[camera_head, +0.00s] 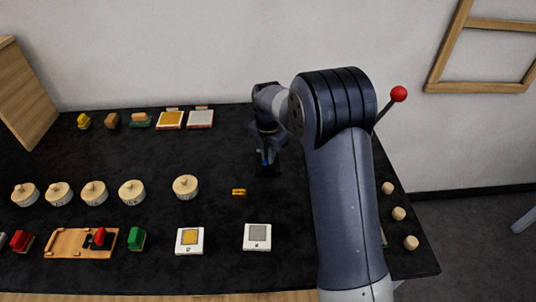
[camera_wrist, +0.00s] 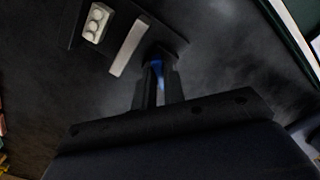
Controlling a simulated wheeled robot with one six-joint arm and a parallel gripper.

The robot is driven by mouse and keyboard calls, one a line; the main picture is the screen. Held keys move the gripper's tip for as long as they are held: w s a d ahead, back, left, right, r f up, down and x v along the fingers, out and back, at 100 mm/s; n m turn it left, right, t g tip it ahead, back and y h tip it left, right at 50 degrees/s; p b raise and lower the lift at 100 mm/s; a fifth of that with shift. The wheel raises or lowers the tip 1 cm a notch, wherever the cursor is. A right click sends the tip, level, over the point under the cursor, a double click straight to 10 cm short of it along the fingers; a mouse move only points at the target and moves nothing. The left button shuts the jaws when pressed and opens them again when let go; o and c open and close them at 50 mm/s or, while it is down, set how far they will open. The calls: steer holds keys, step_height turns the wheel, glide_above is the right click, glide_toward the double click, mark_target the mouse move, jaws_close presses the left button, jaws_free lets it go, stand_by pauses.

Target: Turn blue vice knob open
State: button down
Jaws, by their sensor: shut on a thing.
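My gripper (camera_head: 266,166) points down at the dark table, right of the middle in the head view. In the wrist view my gripper (camera_wrist: 158,75) has its two dark fingers close together around a small blue knob (camera_wrist: 157,66). Only a sliver of the blue knob shows between the fingers. The knob belongs to a dark vice (camera_wrist: 172,38) with a pale bar across it. In the head view the vice is mostly hidden beneath my gripper.
A small orange block (camera_head: 239,192) lies left of the vice. Several round wooden lidded pots (camera_head: 185,187) stand further left. Two white framed pads (camera_head: 257,237) lie nearer the front. A red-tipped lever (camera_head: 398,94) rises behind my arm. Wooden knobs (camera_head: 399,213) line the right edge.

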steer(key=shift+n, duration=0.9)
steer(key=c, duration=1.5)
jaws_free()
step_height(320, 180, up, 11)
steer(key=shift+f+b, duration=0.1)
steer(key=shift+b, duration=0.3)
